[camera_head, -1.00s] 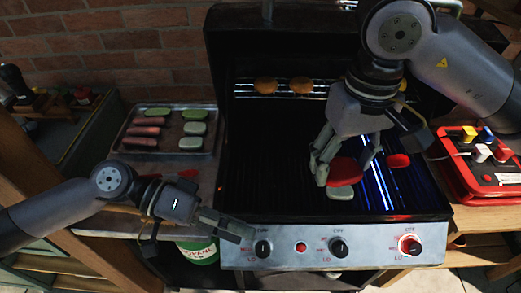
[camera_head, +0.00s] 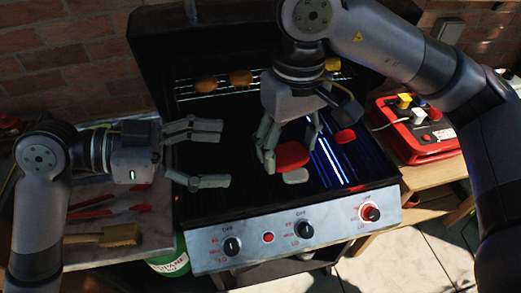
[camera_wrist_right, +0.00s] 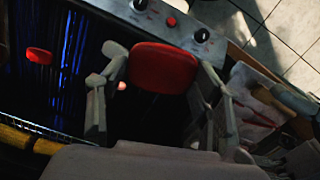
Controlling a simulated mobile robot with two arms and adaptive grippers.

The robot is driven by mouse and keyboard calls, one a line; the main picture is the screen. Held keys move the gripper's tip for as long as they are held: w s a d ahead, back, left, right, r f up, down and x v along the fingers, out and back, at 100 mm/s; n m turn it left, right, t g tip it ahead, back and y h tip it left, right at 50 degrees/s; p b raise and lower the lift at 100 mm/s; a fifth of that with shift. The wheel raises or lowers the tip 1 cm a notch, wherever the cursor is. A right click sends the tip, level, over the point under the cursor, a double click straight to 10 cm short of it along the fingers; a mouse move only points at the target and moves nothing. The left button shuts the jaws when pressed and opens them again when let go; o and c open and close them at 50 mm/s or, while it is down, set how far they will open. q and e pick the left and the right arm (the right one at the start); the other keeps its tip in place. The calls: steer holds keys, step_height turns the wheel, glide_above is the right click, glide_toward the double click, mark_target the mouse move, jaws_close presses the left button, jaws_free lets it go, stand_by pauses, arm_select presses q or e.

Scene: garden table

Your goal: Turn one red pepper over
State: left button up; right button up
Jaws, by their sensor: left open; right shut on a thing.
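My right gripper (camera_head: 285,143) is shut on a red pepper (camera_head: 292,156) over the grill grate. The pepper shows as a broad red slice (camera_wrist_right: 162,66) between the fingers in the right wrist view. A second red pepper (camera_head: 345,136) lies on the grate to the right; it also shows at the left of the right wrist view (camera_wrist_right: 39,56). A pale green slice (camera_head: 296,176) lies just below the held pepper, partly hidden. My left gripper (camera_head: 225,155) is open and empty over the left part of the grill.
Tongs and a brush (camera_head: 112,236) lie on the left shelf. The front panel (camera_head: 290,234) has knobs.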

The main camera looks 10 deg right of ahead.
mark_target(276, 150)
arm_select(q)
steer(key=x, duration=1.1)
steer(key=shift+d+f, duration=0.1)
steer(key=shift+d, duration=0.05)
steer(key=shift+c, duration=0.2)
steer(key=c, duration=1.2)
steer(key=shift+w, duration=0.1)
steer(key=shift+c, duration=0.6)
arm_select(e)
steer(key=o, duration=0.7)
steer(key=shift+s, duration=0.1)
arm_select(q)
steer(key=shift+c, duration=0.8)
arm_select(e)
steer(key=shift+o, duration=0.7)
steer(key=o, duration=0.3)
arm_select(q)
steer(key=shift+w, duration=0.1)
